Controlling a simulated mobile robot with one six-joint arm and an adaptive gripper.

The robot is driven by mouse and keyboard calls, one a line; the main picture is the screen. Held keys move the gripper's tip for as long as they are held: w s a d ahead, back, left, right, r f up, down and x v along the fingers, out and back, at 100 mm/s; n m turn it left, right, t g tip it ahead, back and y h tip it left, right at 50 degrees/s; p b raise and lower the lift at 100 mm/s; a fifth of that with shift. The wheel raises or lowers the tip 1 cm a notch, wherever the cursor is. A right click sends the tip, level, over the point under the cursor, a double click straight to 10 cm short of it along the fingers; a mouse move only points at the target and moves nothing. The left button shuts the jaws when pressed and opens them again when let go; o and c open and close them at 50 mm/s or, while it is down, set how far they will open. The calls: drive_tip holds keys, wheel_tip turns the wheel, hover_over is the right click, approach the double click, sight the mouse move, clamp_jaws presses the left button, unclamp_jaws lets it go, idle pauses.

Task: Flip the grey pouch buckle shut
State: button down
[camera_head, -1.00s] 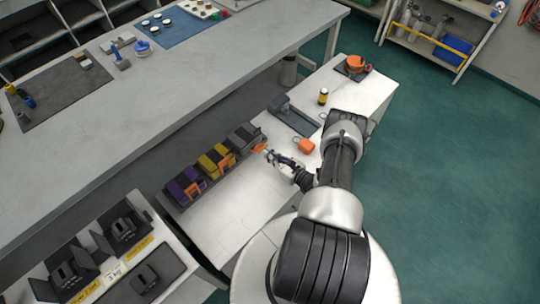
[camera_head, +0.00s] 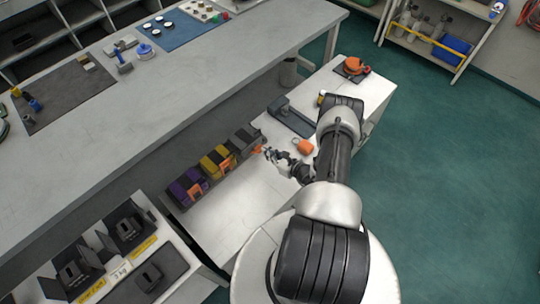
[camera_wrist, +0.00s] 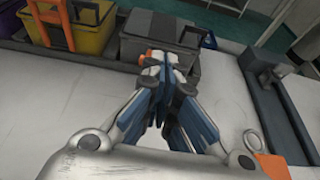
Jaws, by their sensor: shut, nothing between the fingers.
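The grey pouch (camera_head: 244,138) is the right one of three pouches in a row at the back of the low white table. In the wrist view the grey pouch (camera_wrist: 160,34) stands just beyond my fingertips. Its orange buckle (camera_head: 257,150) shows at the pouch's front; only a small orange bit (camera_wrist: 149,54) shows in the wrist view, by the fingertips. My gripper (camera_head: 268,152) is shut and empty, right in front of the buckle (camera_wrist: 168,62). The fingers hide most of the buckle, so I cannot tell its angle or whether they touch it.
The yellow pouch (camera_head: 214,161) and purple pouch (camera_head: 184,190) stand to the left. A dark grey tray-like holder (camera_head: 290,116) lies to the right, with an orange tag (camera_head: 303,146) near it. The white tabletop (camera_head: 230,205) in front is clear.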

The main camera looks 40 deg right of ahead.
drive_tip(key=w+r+g+p, duration=0.1)
drive_tip(key=w+r+g, duration=0.1)
drive_tip(key=w+r, duration=0.2)
drive_tip(key=shift+w+a, duration=0.25)
drive_tip(key=shift+w, duration=0.2)
idle(0.4)
drive_tip(key=shift+r+p, duration=0.7)
drive_tip(key=shift+r, duration=0.05)
